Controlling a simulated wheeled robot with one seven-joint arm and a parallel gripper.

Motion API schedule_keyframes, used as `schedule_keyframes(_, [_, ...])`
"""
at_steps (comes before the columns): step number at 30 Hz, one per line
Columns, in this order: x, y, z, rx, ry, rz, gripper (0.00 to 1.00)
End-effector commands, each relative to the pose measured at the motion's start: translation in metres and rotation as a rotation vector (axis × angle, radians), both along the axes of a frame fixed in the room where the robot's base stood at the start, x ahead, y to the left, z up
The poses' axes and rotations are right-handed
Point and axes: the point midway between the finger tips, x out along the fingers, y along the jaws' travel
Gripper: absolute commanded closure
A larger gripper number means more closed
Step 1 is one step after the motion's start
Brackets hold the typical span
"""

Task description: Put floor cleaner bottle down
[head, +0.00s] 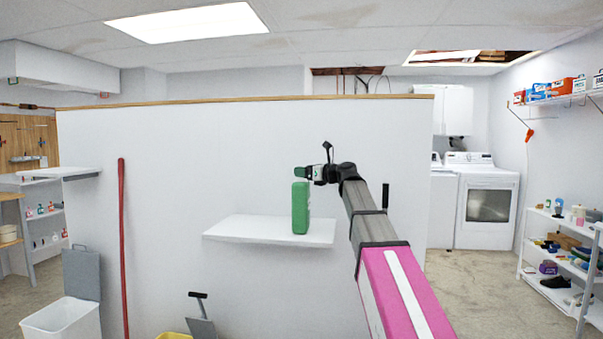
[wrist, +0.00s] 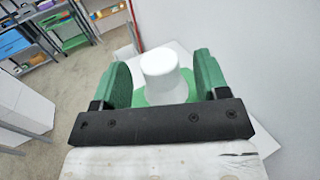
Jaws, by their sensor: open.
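The floor cleaner bottle (head: 300,208) is green and stands upright on a white wall shelf (head: 240,228). In the wrist view its white cap (wrist: 163,78) and a bit of its green body (wrist: 196,97) show between the fingers. My gripper (head: 300,173) is at the top of the bottle, with its green fingers apart on either side of the cap. In the wrist view my gripper (wrist: 162,80) is open, with a gap beside the cap on each side. The bottle's base appears to rest on the shelf.
The shelf is bare on both sides of the bottle. A red pole (head: 123,250) leans on the partition wall to the left. A white bin (head: 62,318) and a dustpan (head: 201,325) stand below. A stocked rack (head: 560,255) is at the right.

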Motion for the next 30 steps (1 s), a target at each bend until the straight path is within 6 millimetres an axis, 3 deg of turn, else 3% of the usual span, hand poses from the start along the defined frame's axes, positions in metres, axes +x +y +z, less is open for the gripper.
schedule_keyframes(9, [-0.039,-0.053,-0.001,0.000,0.000,-0.003,0.32])
schedule_keyframes(15, [-0.054,-0.075,-0.001,0.000,0.000,-0.002,0.32])
schedule_keyframes(30, [-0.059,-0.083,0.000,0.000,0.000,-0.001,0.32])
